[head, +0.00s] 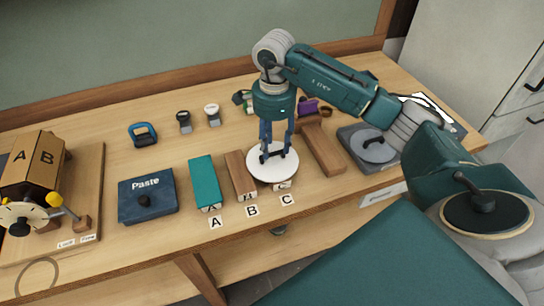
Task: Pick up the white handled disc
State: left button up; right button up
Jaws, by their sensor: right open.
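The white disc (272,174) lies flat near the front of the wooden table, by the letter card C. Its handle is hardly visible between the gripper fingers. My right gripper (277,153) points down directly over the disc, with its two fingers apart around the disc's middle. The jaws are open, and I cannot tell whether the fingertips touch the disc. My left gripper is not in view.
A teal block (204,182) and a brown block (240,176) lie left of the disc. A wooden piece (323,150) and a grey disc on a dark base (374,147) are right. The blue Paste box (147,194) and a lettered wooden box (34,160) stand further left.

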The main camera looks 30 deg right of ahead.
aim_at(273, 154)
notch_tip(273, 154, down, 2)
jog(key=shift+a+f+p, duration=0.1)
jog(key=shift+a+p, duration=0.05)
jog(key=shift+p, duration=0.25)
jog(key=shift+f, duration=0.5)
jog(key=shift+c, duration=0.2)
grip_shut()
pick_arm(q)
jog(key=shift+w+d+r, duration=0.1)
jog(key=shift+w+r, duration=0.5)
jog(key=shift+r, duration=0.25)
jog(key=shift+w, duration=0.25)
